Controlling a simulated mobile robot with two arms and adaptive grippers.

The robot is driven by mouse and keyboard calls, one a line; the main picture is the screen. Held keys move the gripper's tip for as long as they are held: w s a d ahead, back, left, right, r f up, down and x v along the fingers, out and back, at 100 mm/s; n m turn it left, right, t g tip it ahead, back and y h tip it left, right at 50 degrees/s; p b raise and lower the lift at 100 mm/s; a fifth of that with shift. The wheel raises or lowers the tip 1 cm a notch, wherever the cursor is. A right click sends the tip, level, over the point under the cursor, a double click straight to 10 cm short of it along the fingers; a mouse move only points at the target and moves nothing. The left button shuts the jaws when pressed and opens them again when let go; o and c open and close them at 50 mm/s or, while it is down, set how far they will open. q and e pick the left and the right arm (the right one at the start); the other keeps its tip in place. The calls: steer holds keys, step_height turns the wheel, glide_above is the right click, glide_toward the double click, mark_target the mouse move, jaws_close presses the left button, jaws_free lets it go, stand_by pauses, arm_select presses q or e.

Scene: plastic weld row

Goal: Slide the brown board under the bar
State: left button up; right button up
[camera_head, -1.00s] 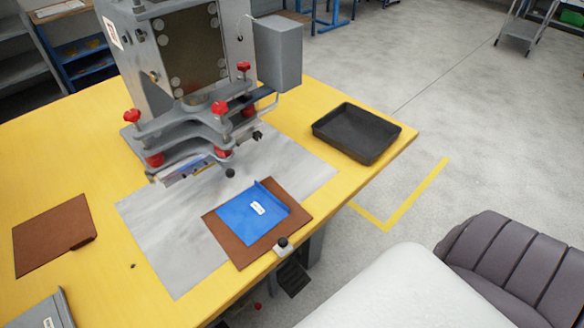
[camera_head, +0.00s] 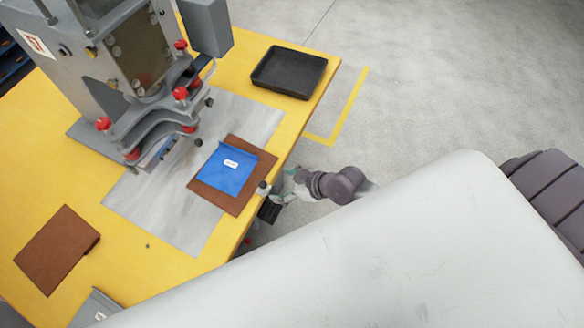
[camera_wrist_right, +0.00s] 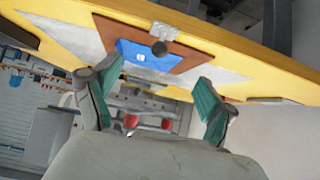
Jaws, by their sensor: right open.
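The brown board (camera_head: 216,198) lies on the grey metal plate (camera_head: 160,212) at the table's near edge. A blue piece (camera_head: 213,174) with a white label lies on the board. The bar (camera_head: 165,150) is low on the grey press, beyond the board and apart from it. My right gripper (camera_head: 289,182) is just off the table edge, to the right of the board and not touching it. In the right wrist view its teal-padded fingers (camera_wrist_right: 160,75) are spread and empty, with the board (camera_wrist_right: 105,33) beyond them. My left gripper is not in view.
A small clamp or knob (camera_head: 263,187) sits at the table edge beside the board. A black tray (camera_head: 290,72) stands at the back right. Another brown board (camera_head: 55,250) lies at the left. The press (camera_head: 120,60) has several red knobs.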

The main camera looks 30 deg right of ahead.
mark_target(266, 185)
steer(key=b+x, duration=0.5)
steer(key=x, duration=0.3)
steer(key=shift+w+f+b, duration=0.1)
steer(key=shift+f+b, duration=0.2)
steer(key=shift+b, duration=0.1)
steer(key=shift+w+a+f+b, duration=0.35)
steer(key=shift+w+a+f, duration=0.05)
steer(key=shift+w+f, duration=0.05)
jaws_close()
steer(key=shift+w, duration=0.15)
steer(key=shift+w+a+b, duration=0.2)
steer(key=shift+w+a, duration=0.1)
steer(key=shift+w, duration=0.2)
steer(key=shift+w+a+b, duration=0.15)
steer(key=shift+w+a, duration=0.1)
steer(key=shift+w, duration=0.25)
